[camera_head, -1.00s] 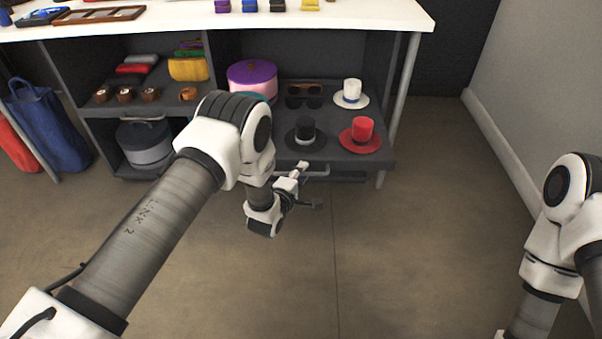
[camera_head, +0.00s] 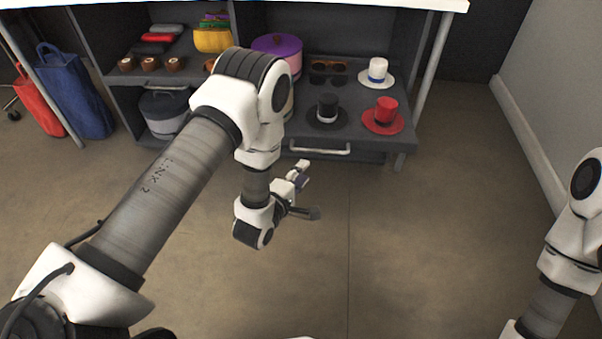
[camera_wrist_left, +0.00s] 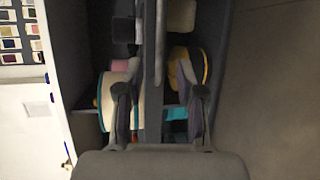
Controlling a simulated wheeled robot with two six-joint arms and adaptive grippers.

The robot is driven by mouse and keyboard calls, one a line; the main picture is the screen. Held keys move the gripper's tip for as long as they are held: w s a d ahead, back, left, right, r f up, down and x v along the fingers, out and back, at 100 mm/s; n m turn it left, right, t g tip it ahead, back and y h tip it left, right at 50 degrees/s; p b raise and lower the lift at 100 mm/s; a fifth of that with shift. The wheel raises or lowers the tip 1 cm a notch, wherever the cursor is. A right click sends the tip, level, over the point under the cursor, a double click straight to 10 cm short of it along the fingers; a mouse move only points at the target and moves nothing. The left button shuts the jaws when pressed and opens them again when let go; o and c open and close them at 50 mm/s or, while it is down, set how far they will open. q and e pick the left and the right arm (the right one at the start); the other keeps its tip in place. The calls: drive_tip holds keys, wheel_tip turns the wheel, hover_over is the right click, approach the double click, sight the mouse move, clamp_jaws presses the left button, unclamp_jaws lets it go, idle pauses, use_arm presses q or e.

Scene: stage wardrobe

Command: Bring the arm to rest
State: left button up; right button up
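My left arm comes in from the left in the head view. Its gripper (camera_head: 309,189) hangs in front of the shelf unit, over the floor, below the drawer handle (camera_head: 320,151). In the left wrist view its two fingers (camera_wrist_left: 162,98) stand well apart with nothing clearly held between them. A small purple patch shows by the fingers in the head view; I cannot tell what it is. My right arm shows only in part at the right edge, and its gripper is out of view.
The shelf holds a black hat (camera_head: 327,109), a red hat (camera_head: 384,112), a white hat (camera_head: 377,72), sunglasses (camera_head: 327,67) and a purple round box (camera_head: 278,46). Blue (camera_head: 74,92) and red (camera_head: 39,101) bags hang at left. A wall (camera_head: 550,80) stands right. The middle floor is clear.

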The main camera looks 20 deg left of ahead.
idle(0.4)
use_arm(q)
drive_tip(key=s+a+f+m+g+y, duration=0.2)
drive_tip(key=s+a+f+m+g, duration=0.15)
drive_tip(key=s+f+g, duration=0.6)
drive_tip(key=s+f+m+g, duration=0.25)
drive_tip(key=s+m, duration=0.35)
drive_tip(key=s, duration=0.5)
drive_tip(key=s+f+m+g, duration=0.1)
drive_tip(key=s+m+g, duration=0.3)
drive_tip(key=s+m, duration=0.5)
wheel_tip(320, 180, up, 35)
drive_tip(key=s+n+p, duration=0.1)
drive_tip(key=s+p, duration=0.1)
drive_tip(key=p, duration=3.3)
drive_tip(key=shift+a, duration=0.25)
